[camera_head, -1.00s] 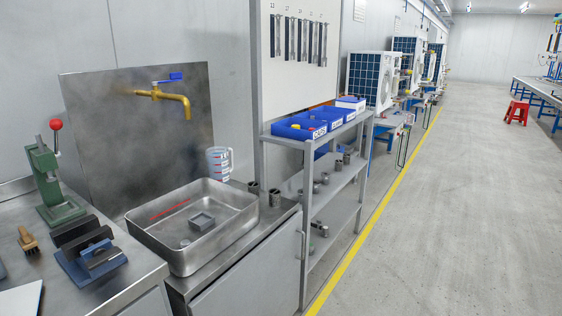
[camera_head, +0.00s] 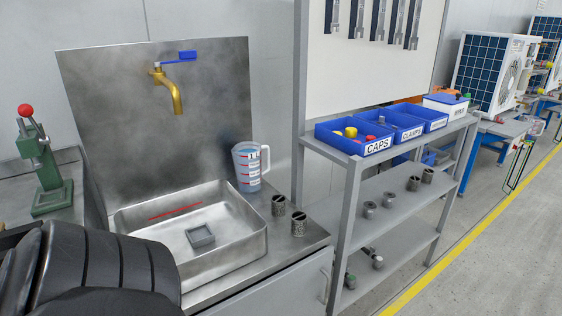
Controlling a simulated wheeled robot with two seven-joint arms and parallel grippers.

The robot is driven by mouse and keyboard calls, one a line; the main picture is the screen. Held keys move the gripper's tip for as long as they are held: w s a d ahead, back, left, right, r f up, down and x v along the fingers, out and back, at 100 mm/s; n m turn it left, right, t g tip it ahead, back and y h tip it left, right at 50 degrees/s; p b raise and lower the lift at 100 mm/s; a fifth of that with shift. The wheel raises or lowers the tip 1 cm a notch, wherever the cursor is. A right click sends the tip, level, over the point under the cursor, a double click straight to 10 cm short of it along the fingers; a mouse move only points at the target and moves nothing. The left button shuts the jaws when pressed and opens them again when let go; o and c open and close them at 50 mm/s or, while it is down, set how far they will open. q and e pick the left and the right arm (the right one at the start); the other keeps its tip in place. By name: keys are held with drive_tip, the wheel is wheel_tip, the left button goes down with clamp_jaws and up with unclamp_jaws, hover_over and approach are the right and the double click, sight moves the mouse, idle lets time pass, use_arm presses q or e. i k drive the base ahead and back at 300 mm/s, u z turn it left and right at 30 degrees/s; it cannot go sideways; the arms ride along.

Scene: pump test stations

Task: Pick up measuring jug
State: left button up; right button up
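The measuring jug (camera_head: 247,168) is clear, with red markings and a handle on its right side. It stands upright on the steel counter at the back right corner of the sink basin (camera_head: 262,243), near the wall panel. It looks to hold bluish liquid up to a part of its height. A dark ribbed part of my own arm fills the lower left of the head view and hides the front left of the basin. Neither of my grippers shows, and nothing touches the jug.
A brass tap (camera_head: 175,92) with a blue lever is above the basin. A shelf rack (camera_head: 345,190) with blue bins stands to the right. A green press (camera_head: 48,175) is at left.

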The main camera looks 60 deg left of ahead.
sight(247, 156)
drive_tip(key=u, duration=0.55)
drive_tip(key=i, duration=1.1)
drive_tip(key=u, duration=0.75)
